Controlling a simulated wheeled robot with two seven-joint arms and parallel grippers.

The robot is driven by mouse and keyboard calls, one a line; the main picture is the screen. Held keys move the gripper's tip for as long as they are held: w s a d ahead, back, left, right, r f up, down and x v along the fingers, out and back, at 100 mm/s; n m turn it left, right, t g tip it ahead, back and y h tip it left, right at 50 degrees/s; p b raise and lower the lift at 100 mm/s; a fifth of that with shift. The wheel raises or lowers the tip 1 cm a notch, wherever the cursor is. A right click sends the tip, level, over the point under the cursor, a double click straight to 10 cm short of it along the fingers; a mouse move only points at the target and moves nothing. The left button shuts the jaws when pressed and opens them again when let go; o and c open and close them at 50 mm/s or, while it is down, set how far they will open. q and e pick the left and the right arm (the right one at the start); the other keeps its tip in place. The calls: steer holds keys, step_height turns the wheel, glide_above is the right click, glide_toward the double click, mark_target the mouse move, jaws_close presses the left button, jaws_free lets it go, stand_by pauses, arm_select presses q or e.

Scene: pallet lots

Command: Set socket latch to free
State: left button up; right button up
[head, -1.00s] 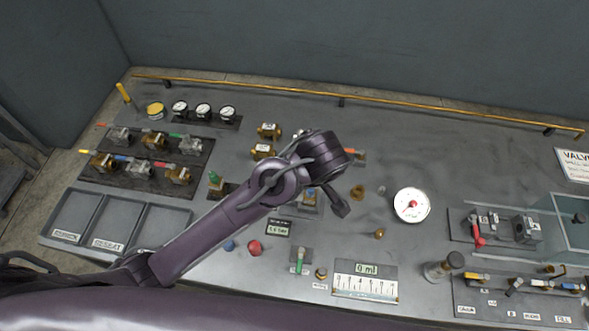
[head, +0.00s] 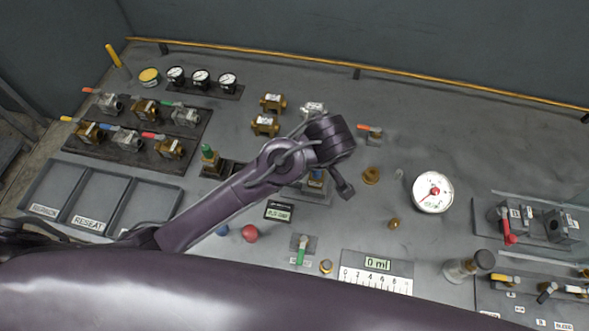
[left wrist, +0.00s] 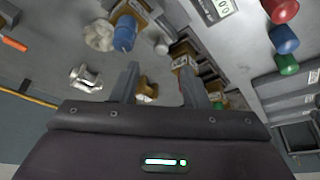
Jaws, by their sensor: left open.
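No label I can read names the socket latch. A brass fitting with a blue top (head: 318,174) stands on a grey plate mid-bench, partly hidden by my left arm. A brass fitting with a blue cap (left wrist: 124,35) beside a pale round part shows in the left wrist view; I cannot tell whether it is the same one. My left gripper (head: 344,188) is above the bench beside the blue-topped fitting. In the left wrist view the gripper's fingers (left wrist: 158,82) are apart with nothing held between them. My right gripper is not in view.
A green lever (head: 300,250), a red knob (head: 250,233) and a scale plate (head: 376,281) lie toward the front. A white dial (head: 433,192) is at right. Several lever valves (head: 129,140), gauges (head: 201,79) and labelled trays (head: 45,192) are at left. A brass rail (head: 300,66) runs behind.

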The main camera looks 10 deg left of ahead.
arm_select(q)
steer(key=p+x, duration=0.1)
steer(key=x, duration=0.5)
steer(key=shift+a+f, duration=0.1)
steer(key=shift+f, duration=0.1)
jaws_close()
